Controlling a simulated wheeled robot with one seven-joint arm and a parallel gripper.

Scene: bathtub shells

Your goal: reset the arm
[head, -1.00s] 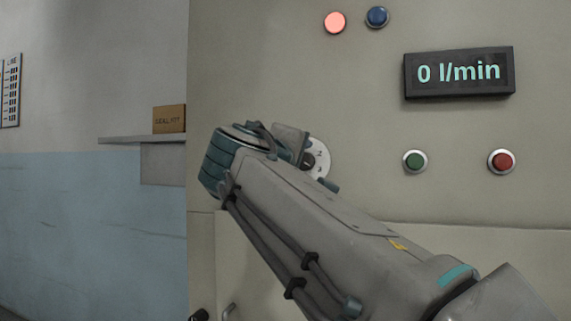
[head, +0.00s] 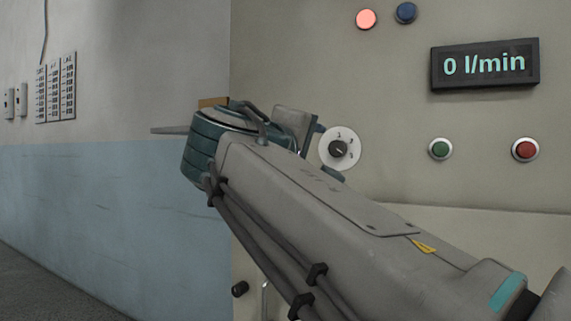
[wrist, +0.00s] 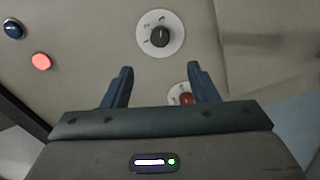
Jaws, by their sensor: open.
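My gripper (wrist: 160,88) shows in the wrist view with its two dark fingers spread apart and nothing between them. A round white dial with a dark knob (wrist: 160,37) is on the panel beyond the fingertips, apart from them. In the head view my arm reaches up and left across the panel, and the dial (head: 339,148) is in full sight just right of the arm's end. The gripper's fingers are mostly hidden there behind my arm.
The panel (head: 390,100) carries a lit display (head: 485,64) reading 0 l/min, a green button (head: 440,148), a red button (head: 525,149), a lit pinkish-red lamp (head: 366,19) and a blue one (head: 406,13). A shelf (head: 170,130) juts out at left, partly behind my arm.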

